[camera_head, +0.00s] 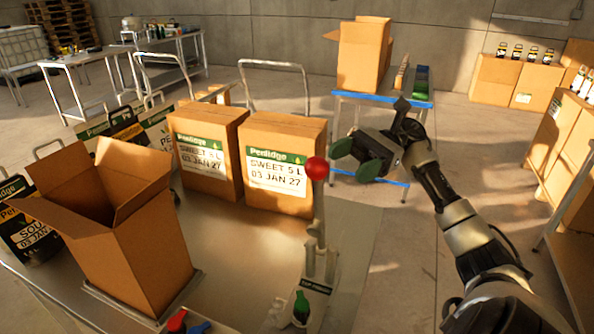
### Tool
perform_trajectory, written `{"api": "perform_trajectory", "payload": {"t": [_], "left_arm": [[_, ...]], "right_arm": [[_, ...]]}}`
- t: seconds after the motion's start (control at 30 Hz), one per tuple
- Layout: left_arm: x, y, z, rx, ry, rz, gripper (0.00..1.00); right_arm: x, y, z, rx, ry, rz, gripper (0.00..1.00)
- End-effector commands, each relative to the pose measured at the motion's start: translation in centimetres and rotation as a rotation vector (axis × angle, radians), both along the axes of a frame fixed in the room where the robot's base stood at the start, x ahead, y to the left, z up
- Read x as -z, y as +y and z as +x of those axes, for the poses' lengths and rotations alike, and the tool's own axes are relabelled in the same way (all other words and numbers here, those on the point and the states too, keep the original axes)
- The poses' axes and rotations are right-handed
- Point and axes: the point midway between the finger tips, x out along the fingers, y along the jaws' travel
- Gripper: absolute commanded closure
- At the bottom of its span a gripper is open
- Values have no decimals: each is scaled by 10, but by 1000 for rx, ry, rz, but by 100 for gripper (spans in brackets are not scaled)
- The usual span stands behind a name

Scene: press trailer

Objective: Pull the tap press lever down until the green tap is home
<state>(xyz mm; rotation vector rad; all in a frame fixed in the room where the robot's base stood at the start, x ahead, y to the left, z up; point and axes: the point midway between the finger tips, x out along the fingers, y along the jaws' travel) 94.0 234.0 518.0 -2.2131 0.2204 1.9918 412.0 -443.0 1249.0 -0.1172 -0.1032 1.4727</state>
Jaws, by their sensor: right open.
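The tap press lever (318,210) stands upright with a red ball knob (316,168) on top. Its base is near the front right of the metal bench. A green tap (301,308) sits low at the front of the press; whether it is seated cannot be told. My right gripper (355,159) is open and empty, with green finger pads. In the picture it is just right of the red knob, with a visible gap between them. My left gripper is not in view.
An open carton (135,250) stands on the bench (225,275) at left, with two closed Perlidge cartons (283,165) behind. A red piece (177,320) and a blue piece lie at the front edge. A blue-topped table (385,97) stands behind my right arm.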

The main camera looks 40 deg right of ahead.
Motion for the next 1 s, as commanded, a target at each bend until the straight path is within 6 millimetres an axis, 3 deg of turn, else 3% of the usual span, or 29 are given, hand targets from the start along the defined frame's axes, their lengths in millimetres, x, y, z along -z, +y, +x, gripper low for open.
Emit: {"api": "perform_trajectory", "payload": {"t": [0.3, 0.6, 1.0], "left_arm": [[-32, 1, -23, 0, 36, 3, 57], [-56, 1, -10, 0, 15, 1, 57], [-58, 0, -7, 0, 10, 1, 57]], "right_arm": [[-6, 52, 4, -5, 2, 2, 31], [-3, 96, 9, -2, 2, 3, 31], [0, 104, 10, 0, 2, 2, 31]]}}
